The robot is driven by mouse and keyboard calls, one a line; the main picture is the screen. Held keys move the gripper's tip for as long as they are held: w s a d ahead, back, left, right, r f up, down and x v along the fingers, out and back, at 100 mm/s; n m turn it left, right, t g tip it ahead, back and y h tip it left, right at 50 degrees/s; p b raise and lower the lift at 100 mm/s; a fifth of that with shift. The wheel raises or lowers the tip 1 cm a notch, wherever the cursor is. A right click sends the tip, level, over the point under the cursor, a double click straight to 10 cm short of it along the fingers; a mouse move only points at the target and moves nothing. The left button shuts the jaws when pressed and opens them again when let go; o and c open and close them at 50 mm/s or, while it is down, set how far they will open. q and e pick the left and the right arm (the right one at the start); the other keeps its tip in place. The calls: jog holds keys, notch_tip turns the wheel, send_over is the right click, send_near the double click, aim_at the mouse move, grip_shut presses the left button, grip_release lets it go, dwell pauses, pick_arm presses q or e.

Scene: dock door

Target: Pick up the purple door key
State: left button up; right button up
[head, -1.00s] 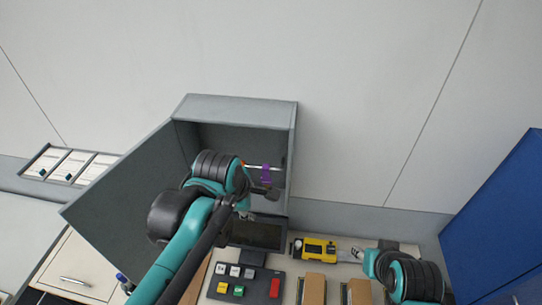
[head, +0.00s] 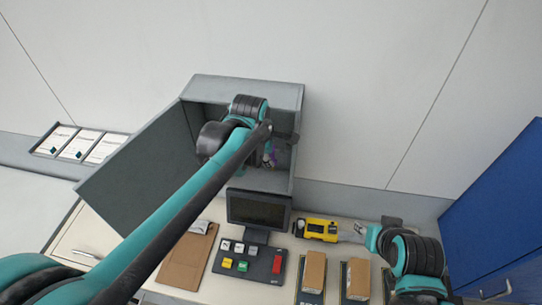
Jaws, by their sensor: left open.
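The purple door key (head: 272,159) shows as a small purple patch inside the open grey wall cabinet (head: 250,92), towards its right side. My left arm reaches into the cabinet from the left. My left gripper (head: 269,150) is open and right at the key, partly covering it. I cannot tell whether its fingers touch the key. My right gripper (head: 390,221) is low on the right, above the counter near the yellow device. Its fingers are too small and turned to read.
Below the cabinet stand a dark monitor (head: 258,210) and a button panel (head: 247,262). A yellow device (head: 316,229), cardboard boxes (head: 314,271) and a clipboard (head: 188,259) lie on the counter. The cabinet door (head: 135,165) hangs open on the left. A blue cabinet (head: 495,220) stands at right.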

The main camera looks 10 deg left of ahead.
pick_arm(q)
jog(key=shift+w+d+f, duration=0.1)
jog(key=shift+w+f, duration=0.15)
jog(key=shift+w, duration=0.4)
jog(key=shift+w+d+f, duration=0.1)
jog(key=shift+w+f, duration=0.1)
jog(key=shift+w, duration=0.4)
jog(key=shift+f, duration=0.2)
jog(key=shift+s, duration=0.25)
jog(key=shift+w, duration=0.15)
jog(key=c, duration=1.1)
jog(key=shift+r, duration=0.15)
